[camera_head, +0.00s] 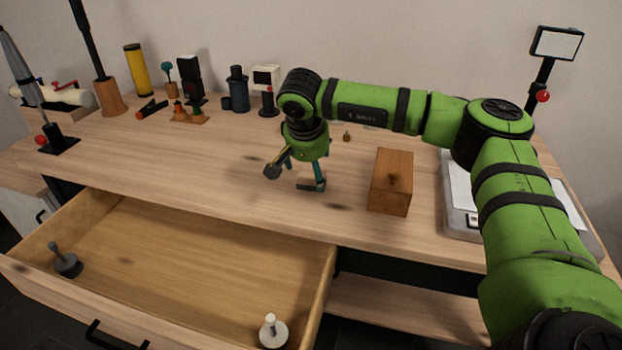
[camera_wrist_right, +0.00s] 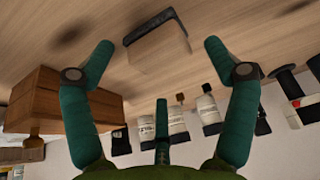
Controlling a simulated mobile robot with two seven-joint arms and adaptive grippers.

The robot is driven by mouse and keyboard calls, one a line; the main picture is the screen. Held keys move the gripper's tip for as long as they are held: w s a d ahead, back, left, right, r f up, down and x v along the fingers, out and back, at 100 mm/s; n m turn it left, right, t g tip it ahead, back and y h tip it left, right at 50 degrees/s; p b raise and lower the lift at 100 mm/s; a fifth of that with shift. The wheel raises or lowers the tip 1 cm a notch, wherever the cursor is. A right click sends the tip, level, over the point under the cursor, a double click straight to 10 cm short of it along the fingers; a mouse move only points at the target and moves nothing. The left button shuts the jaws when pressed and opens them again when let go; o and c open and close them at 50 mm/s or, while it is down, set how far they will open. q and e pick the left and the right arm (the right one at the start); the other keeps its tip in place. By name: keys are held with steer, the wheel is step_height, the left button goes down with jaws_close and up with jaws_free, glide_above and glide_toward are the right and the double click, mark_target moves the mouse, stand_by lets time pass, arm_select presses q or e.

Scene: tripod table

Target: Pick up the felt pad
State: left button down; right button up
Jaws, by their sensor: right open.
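A small block with a tan face and a dark grey edge, which I take to be the felt pad (camera_wrist_right: 158,43), lies on the table in the right wrist view. It shows between and just beyond the fingertips of my right gripper (camera_wrist_right: 159,47), with space to both sides. In the head view my right gripper (camera_head: 298,178) points down, low over the middle of the table. A dark strip shows at its fingertips there, but I cannot clearly separate pad from finger. The right gripper is open and empty. My left gripper is not in view.
A wooden box (camera_head: 391,180) with a knob stands right of the gripper. A grey scale-like device (camera_head: 460,222) is farther right. Bottles and tools, including a yellow cylinder (camera_head: 137,70), line the back. An open drawer (camera_head: 180,255) holds two knobbed weights. The table left of the gripper is clear.

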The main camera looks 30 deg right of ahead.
steer(key=shift+x, duration=1.15)
steer(key=shift+a, duration=0.1)
steer(key=c, duration=1.5)
steer(key=shift+r, duration=0.55)
steer(key=r, duration=0.3)
steer(key=shift+s+r, duration=0.3)
steer(key=shift+s, duration=0.1)
steer(key=s+r, duration=0.2)
steer(key=s, duration=0.1)
steer(key=s+r, duration=0.2)
steer(key=s, duration=0.2)
steer(key=s+r, duration=0.2)
steer(key=s, duration=0.1)
steer(key=shift+s+d+r, duration=0.2)
steer(key=shift+s+d, duration=0.2)
